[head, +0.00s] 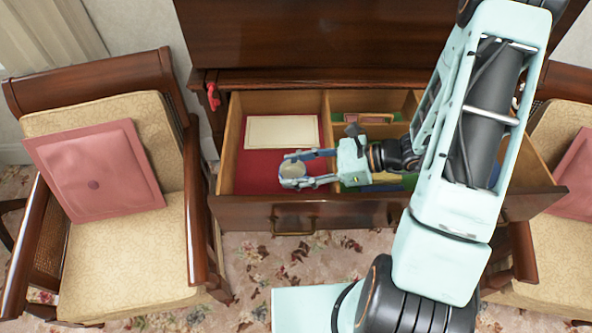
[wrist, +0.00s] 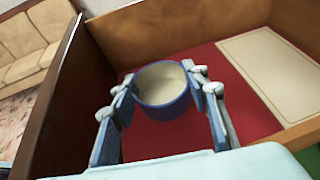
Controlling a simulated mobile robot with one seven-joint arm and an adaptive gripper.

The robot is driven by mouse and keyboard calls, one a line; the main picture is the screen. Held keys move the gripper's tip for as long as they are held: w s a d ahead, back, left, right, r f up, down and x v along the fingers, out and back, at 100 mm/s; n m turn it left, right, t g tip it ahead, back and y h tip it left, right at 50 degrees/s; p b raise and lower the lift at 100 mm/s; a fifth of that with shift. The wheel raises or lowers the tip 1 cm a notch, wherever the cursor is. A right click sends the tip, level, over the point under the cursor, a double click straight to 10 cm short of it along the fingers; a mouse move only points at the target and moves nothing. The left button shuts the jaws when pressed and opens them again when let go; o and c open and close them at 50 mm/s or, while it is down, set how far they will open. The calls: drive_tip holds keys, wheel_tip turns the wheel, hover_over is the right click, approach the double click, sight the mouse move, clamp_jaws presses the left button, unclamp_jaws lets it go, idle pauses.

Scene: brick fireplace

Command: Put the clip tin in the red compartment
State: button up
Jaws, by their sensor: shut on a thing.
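The clip tin (wrist: 161,106) is a small round blue tin with a pale inside. My gripper (head: 292,170) is shut on it, one finger on each side. In the head view the tin (head: 292,171) is over the front part of the red compartment (head: 256,172), the left one of the open drawer. In the wrist view the gripper (wrist: 165,92) holds the tin upright with its open top showing, against the red floor (wrist: 215,68). I cannot tell whether its base touches the floor.
A cream card or envelope (head: 283,131) lies at the back of the red compartment. Wooden dividers separate it from green, yellow and blue-lined compartments to the right. An armchair with a pink cushion (head: 95,170) stands left of the drawer, another at the right.

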drive_tip(key=shift+s+f+b, duration=0.1)
drive_tip(key=shift+f+b, duration=0.55)
drive_tip(key=o, duration=0.9)
drive_tip(key=shift+s+f, duration=0.1)
drive_tip(key=shift+r+p, duration=0.7)
drive_tip(key=shift+p, duration=0.05)
drive_tip(key=b+v, duration=0.1)
drive_tip(key=v, duration=1.1)
